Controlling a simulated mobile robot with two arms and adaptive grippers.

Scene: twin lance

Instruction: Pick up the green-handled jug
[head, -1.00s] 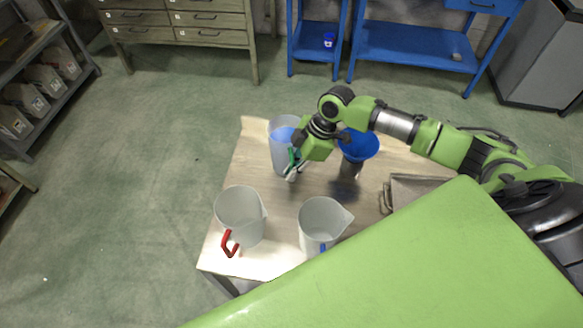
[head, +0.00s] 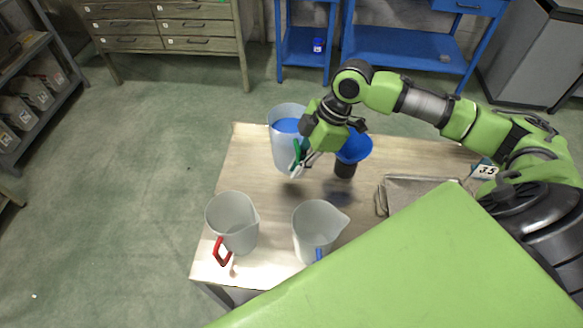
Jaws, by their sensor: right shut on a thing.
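The green-handled jug (head: 284,150) is a pale, clear vessel with blue contents, near the back left of the wooden table (head: 246,165). It looks upright and a little above the tabletop. Its green handle (head: 297,150) faces right, toward my right gripper. My right gripper (head: 300,166) is shut on this handle; the arm comes in from the right and partly hides the jug's right side. My left gripper is out of view.
A red-handled jug (head: 230,215) and a blue-handled jug (head: 313,225) stand at the front. A blue funnel-like top (head: 355,148) on a dark base stands close right of my gripper. A metal tray (head: 410,192) lies at the right. The table's middle is clear.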

